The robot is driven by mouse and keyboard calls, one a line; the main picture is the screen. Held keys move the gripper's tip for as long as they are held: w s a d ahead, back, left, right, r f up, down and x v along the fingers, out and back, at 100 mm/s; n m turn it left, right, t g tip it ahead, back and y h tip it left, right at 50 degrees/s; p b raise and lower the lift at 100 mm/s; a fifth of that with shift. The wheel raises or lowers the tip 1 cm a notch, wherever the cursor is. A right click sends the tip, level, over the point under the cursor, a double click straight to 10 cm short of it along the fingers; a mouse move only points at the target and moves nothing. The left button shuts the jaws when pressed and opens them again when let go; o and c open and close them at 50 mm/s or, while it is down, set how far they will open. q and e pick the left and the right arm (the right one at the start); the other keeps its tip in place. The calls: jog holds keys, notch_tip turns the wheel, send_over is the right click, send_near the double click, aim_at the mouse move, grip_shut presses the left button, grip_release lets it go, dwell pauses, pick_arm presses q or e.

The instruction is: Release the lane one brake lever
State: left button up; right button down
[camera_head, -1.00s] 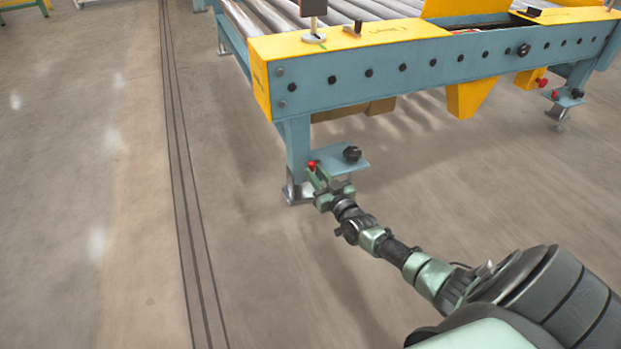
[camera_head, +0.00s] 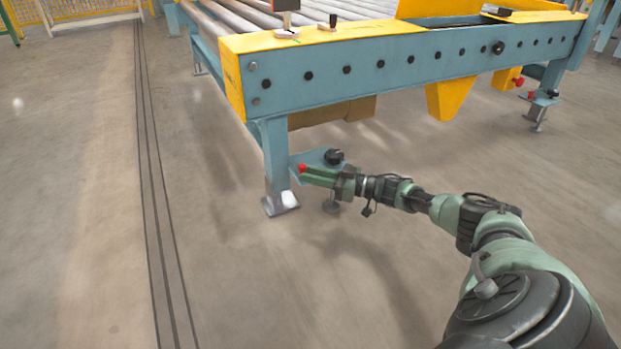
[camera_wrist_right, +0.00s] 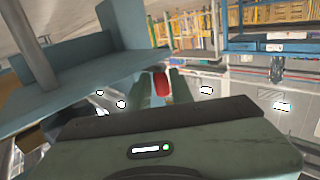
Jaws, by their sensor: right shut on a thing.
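The brake lever's red knob (camera_head: 302,168) is at the near left leg of the conveyor, beside a small blue plate (camera_head: 318,157). My right gripper (camera_head: 305,173) reaches in from the right, with its fingers at the knob. In the right wrist view the red knob (camera_wrist_right: 161,84) sits between the two green fingers, which are shut on it. The lever's shaft is hidden behind the fingers. My left gripper is in neither view.
The roller conveyor has a blue front beam (camera_head: 420,60) and yellow top plates above the gripper. A black knob (camera_head: 334,156) stands on the plate. Another red knob (camera_head: 518,82) is near the right leg. Floor to the left is clear.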

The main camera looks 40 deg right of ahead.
jog(key=shift+w+d+r+y, duration=0.25)
jog(key=shift+d+r+y, duration=0.05)
jog(key=shift+d+r, duration=0.1)
dwell(0.4)
jog(key=c, duration=1.4)
grip_release()
jog(key=shift+f, duration=0.1)
jog(key=shift+o, duration=0.4)
jog(key=shift+a, duration=0.1)
jog(key=shift+a+f, duration=0.1)
jog(key=shift+f, duration=0.05)
jog(key=p+v, duration=0.3)
jog(key=v, duration=0.4)
jog(key=shift+s+d, duration=0.25)
jog(key=shift+s, duration=0.05)
